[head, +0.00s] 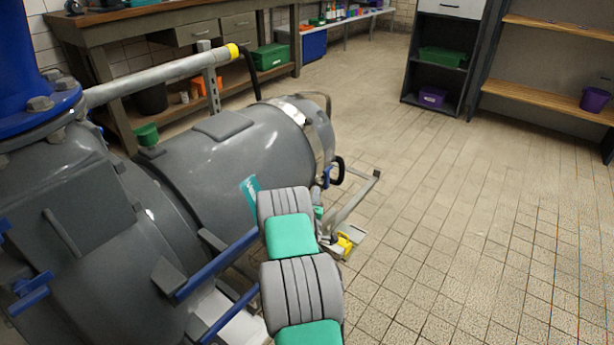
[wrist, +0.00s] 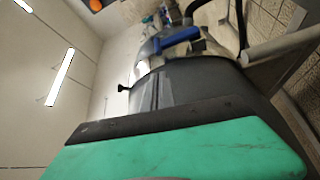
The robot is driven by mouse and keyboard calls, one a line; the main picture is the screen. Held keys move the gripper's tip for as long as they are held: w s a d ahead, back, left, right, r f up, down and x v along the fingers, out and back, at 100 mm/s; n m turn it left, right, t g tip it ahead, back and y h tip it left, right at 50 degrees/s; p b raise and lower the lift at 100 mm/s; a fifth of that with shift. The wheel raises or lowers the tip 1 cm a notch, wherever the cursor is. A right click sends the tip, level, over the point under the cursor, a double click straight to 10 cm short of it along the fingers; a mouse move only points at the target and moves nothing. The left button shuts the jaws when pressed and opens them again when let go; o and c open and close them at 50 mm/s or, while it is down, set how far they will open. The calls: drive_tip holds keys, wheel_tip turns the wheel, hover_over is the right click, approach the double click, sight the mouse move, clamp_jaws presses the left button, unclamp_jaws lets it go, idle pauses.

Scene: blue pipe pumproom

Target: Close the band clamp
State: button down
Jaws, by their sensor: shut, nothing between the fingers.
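The band clamp (head: 320,130) is a shiny metal band around the far end of the big grey pipe. A blue lever (head: 327,177) with a dark loop beside it is on the near right of the band. In the wrist view the blue lever (wrist: 176,41) stands out in front of the metal band (wrist: 182,54), at the top middle. My gripper (wrist: 180,135) fills the bottom of the wrist view as a green and black shape. It is shut and empty, apart from the lever. In the head view my grey and green arm hides most of it; its fingertips cannot be made out.
A grey bar frame (head: 355,200) and a small yellow part (head: 345,243) are right of my arm. A capped pipe (head: 165,75) runs above the grey pipe. A workbench (head: 150,20) and shelves (head: 545,95) stand behind. The tiled floor at right is clear.

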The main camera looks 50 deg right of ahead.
sight(327, 179)
drive_tip(key=p+x, duration=0.4)
drive_tip(key=x, duration=0.6)
drive_tip(key=shift+w, duration=0.15)
drive_tip(key=shift+s+f, duration=0.1)
drive_tip(key=shift+s, duration=0.45)
